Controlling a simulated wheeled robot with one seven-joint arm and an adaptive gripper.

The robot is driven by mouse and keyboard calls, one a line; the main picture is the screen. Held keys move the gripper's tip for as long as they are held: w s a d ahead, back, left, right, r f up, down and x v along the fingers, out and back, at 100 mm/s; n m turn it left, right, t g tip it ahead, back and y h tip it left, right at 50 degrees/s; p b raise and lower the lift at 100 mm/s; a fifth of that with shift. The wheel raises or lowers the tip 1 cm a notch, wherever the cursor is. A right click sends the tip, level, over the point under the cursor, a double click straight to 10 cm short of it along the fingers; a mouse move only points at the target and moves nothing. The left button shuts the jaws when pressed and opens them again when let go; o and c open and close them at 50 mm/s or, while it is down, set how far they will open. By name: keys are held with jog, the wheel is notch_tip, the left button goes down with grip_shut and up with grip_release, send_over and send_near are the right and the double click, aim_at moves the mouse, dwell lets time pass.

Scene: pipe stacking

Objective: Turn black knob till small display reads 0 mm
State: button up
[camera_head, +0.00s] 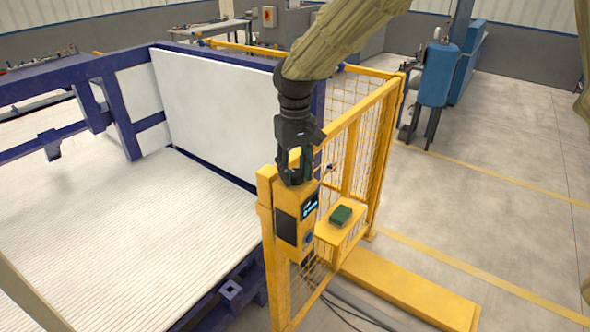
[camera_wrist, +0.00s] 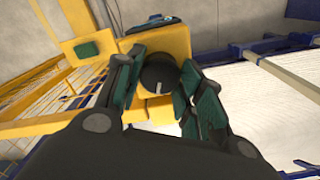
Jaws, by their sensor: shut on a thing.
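A yellow control box (camera_head: 290,237) stands on the yellow fence post in the head view, with a small dark display (camera_head: 309,206) on its side. The display shows light blue characters too small to read. The black knob (camera_wrist: 159,75) is on the yellow box in the wrist view and bears a short pale mark. My gripper (camera_head: 295,178) points down onto the top of the box. In the wrist view its fingers (camera_wrist: 157,84) are on both sides of the knob, shut on it. In the head view the fingers hide the knob.
A yellow shelf (camera_head: 330,232) beside the box holds a dark green block (camera_head: 341,215). A yellow mesh fence (camera_head: 376,135) stands behind. A blue frame with white pipes (camera_head: 130,245) lies left. The floor (camera_head: 500,150) at right is largely clear.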

aim_at(295, 172)
jog(key=o, duration=1)
notch_tip(295, 172, up, 12)
jog(key=shift+r, duration=0.1)
dwell(0.4)
